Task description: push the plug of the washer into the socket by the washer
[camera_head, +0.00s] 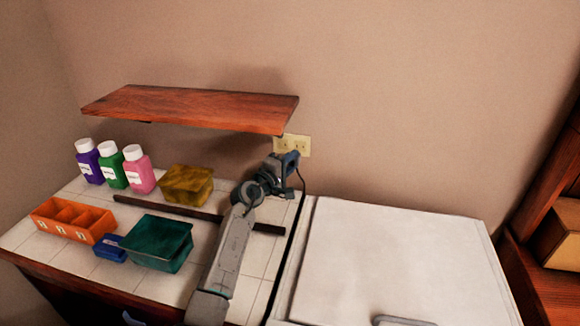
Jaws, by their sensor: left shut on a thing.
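The socket (302,145) is a cream wall plate above the gap between the tiled counter and the washer (400,255). The washer is a white box with a flat top at the right. My left gripper (289,160) reaches up to the wall just below and in front of the socket, covering its lower part. It is shut on the plug, which is mostly hidden by the gripper. A dark cord (303,184) hangs from the gripper down behind the washer's left edge. I cannot tell whether the plug touches the socket. My right gripper is out of view.
A wooden shelf (190,106) juts from the wall just left of the socket. The counter (85,263) holds three bottles (112,165), a yellow box (186,185), a green box (158,243), an orange tray (72,207), a blue box (110,248) and a dark bar (170,209).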

